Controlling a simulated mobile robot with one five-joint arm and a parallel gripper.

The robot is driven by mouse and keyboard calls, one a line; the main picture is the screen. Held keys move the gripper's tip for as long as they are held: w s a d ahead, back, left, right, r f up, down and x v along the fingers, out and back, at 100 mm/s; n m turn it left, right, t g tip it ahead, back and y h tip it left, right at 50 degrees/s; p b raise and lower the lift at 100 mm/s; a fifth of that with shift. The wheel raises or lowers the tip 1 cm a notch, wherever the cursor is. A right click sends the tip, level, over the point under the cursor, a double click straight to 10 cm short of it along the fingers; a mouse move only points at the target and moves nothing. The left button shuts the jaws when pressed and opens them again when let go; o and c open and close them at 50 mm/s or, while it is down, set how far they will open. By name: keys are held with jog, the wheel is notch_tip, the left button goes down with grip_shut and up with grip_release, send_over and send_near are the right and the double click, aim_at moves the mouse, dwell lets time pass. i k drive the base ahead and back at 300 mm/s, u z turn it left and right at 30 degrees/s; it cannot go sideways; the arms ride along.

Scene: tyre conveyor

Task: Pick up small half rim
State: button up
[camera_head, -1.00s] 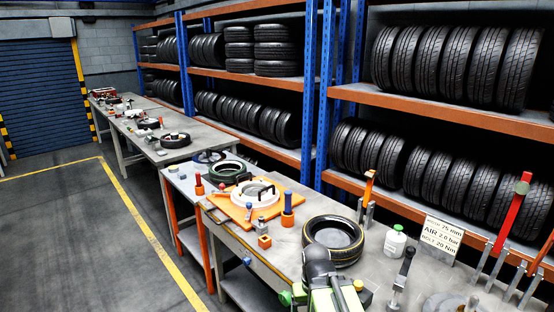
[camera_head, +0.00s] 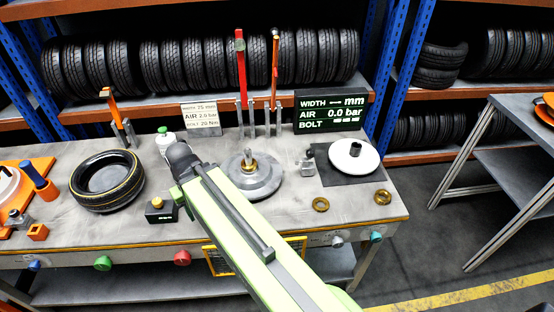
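A white disc (camera_head: 362,158) with a dark hub lies on a dark mat at the right end of the bench, and looks like a half rim. A white ring (camera_head: 6,186) in an orange fixture shows partly at the left edge. I cannot tell for sure which is the small half rim. My green arm reaches up from the bottom right and ends in a dark joint left of a grey round plate (camera_head: 262,184). No gripper fingers show, so what the gripper holds is hidden. The white disc stands apart from my arm.
A tyre (camera_head: 106,197) lies left on the bench, near a black button box (camera_head: 160,212) and a white bottle (camera_head: 166,142). Brass rings (camera_head: 320,204) lie at the front right. Tool stands and a display (camera_head: 331,112) line the back. A separate table (camera_head: 500,165) stands right.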

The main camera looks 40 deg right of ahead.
aim_at(355, 152)
jog(key=z, duration=0.3)
jog(key=k, duration=1.3)
jog(key=z, duration=0.2)
jog(key=i, duration=1)
jog(key=z, duration=0.05)
